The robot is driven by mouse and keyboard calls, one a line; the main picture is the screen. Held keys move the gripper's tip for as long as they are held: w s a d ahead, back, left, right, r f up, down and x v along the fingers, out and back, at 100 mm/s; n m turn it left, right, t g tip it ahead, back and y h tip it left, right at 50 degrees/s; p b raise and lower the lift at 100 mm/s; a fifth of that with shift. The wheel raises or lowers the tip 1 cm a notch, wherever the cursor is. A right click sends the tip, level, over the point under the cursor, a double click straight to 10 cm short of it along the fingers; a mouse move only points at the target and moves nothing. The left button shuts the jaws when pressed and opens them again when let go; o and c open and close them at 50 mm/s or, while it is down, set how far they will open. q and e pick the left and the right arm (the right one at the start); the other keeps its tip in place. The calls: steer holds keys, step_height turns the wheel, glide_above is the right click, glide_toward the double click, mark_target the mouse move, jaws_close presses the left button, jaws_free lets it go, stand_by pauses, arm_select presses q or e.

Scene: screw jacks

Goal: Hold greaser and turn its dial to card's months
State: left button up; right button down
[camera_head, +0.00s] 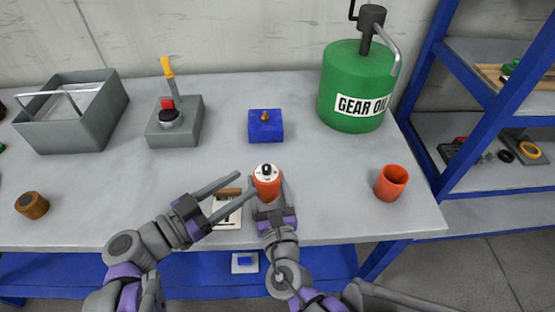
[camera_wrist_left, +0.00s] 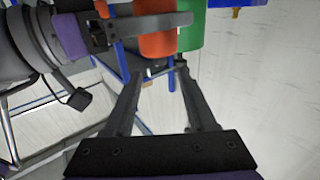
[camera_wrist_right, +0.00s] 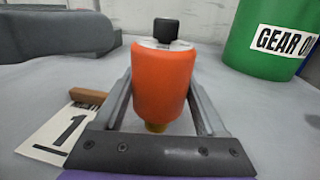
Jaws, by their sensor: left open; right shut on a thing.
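The greaser (camera_head: 267,184) is an orange cylinder with a white top face and a black dial (camera_head: 266,170). It stands upright between the fingers of my right gripper (camera_head: 268,198), which is shut on it. The right wrist view shows its orange body (camera_wrist_right: 163,85) and dial (camera_wrist_right: 165,31) up close. My left gripper (camera_head: 233,196) is open and empty, just left of the greaser, its fingers pointing toward it. The card (camera_head: 228,214) lies on the table below the left fingers, partly covered by them. In the right wrist view the card (camera_wrist_right: 62,135) shows a "1"; other print is hidden.
A brown block (camera_head: 229,192) sits at the card's back edge. A blue box (camera_head: 265,126) with an orange knob stands behind the greaser. An orange cup (camera_head: 391,183) and a green gear oil can (camera_head: 352,90) stand right. A grey switch box (camera_head: 174,122) and bin (camera_head: 75,115) stand left.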

mark_target(270, 166)
arm_select(q)
steer(key=x, duration=1.1)
steer(key=shift+c, duration=0.2)
jaws_close()
